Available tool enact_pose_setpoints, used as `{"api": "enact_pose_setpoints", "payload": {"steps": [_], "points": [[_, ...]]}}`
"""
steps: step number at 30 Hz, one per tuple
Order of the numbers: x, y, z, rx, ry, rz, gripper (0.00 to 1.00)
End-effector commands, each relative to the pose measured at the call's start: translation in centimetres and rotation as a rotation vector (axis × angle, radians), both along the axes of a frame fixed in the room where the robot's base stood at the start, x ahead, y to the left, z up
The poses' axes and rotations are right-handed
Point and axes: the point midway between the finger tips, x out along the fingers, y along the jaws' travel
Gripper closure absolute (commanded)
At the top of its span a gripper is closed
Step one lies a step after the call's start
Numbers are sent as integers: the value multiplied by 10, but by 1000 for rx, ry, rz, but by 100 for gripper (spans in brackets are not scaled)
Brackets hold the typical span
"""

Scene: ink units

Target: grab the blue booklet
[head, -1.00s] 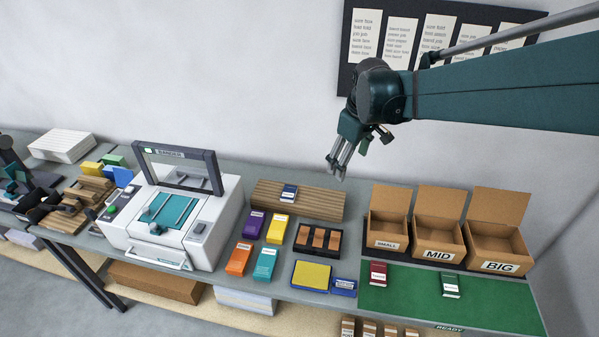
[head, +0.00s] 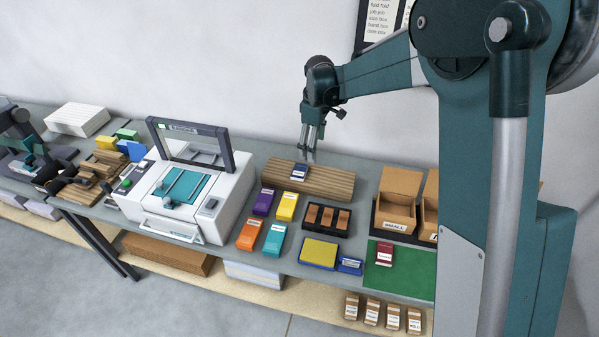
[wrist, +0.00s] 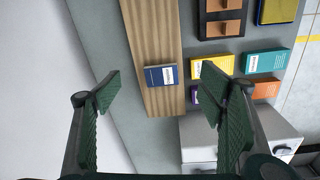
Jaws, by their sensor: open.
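The blue booklet (head: 299,172), dark blue with a white label, lies on a ribbed wooden block (head: 335,184) at the back of the bench. In the wrist view the booklet (wrist: 161,76) lies flat on the block, between and beyond my fingertips. My gripper (head: 309,156) points down above the block, just over and slightly right of the booklet in the head view. In the wrist view my gripper (wrist: 160,88) is open, its two green finger pads wide apart with nothing between them. It looks apart from the booklet.
Purple (head: 264,202), yellow (head: 287,206), orange (head: 249,235) and teal (head: 274,239) booklets lie in front of the block. A white machine (head: 222,205) stands left. A dark tray (head: 323,235) and cardboard boxes (head: 396,216) stand right. The wall is behind.

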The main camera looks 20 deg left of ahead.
Motion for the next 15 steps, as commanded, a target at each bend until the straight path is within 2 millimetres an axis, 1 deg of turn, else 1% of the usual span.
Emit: {"api": "enact_pose_setpoints", "payload": {"steps": [1, 6, 12, 15], "points": [[4, 10, -8, -4, 7, 21, 31], [10, 37, -35, -19, 31, 92, 31], [14, 56, -58, -30, 50, 148, 31], [14, 61, -63, -33, 55, 161, 31]]}}
